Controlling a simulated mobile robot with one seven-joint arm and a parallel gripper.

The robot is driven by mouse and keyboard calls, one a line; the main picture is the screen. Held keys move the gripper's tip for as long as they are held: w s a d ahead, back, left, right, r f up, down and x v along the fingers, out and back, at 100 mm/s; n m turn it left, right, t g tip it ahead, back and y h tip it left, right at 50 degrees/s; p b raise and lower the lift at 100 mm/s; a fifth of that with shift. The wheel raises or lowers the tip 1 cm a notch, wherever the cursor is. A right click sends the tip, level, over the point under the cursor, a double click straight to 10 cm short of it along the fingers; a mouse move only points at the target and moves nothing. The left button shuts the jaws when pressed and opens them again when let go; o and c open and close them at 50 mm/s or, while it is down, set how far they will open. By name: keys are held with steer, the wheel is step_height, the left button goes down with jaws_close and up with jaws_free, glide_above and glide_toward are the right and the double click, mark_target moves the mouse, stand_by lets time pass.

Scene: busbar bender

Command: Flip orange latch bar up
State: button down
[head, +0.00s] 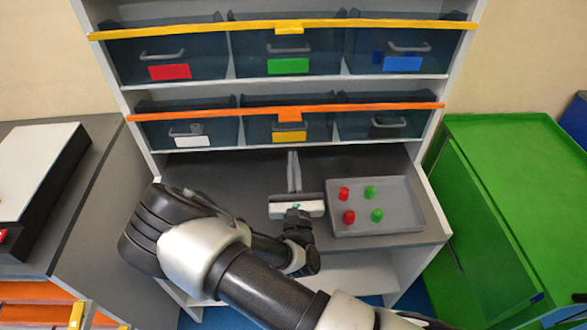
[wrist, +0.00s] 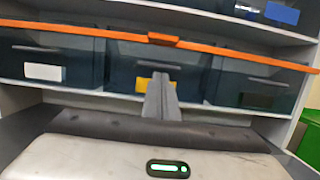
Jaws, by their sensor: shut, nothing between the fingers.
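The orange latch bar (head: 213,112) runs across the front of the lower row of bins, with a small orange tab (head: 290,115) at its middle. In the wrist view the orange bar (wrist: 91,32) crosses the upper part, its tab (wrist: 163,40) near the centre. My gripper (head: 293,158) is shut and empty, in front of and below the bar. Its closed fingers (wrist: 161,82) point at the middle bin's yellow label, apart from the bar as far as I can tell.
A yellow bar (head: 200,32) crosses the upper bins. A grey tray (head: 390,225) with red and green pieces sits right of my gripper. A green cabinet (head: 520,180) stands at the right, a grey-topped bench (head: 100,150) at the left.

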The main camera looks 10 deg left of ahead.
mark_target(290, 115)
steer(key=x, duration=0.5)
steer(key=shift+w+r, duration=0.2)
steer(key=shift+w, duration=0.05)
steer(key=shift+s+r, duration=0.2)
steer(key=shift+r, duration=1.6)
steer(key=shift+r, duration=0.1)
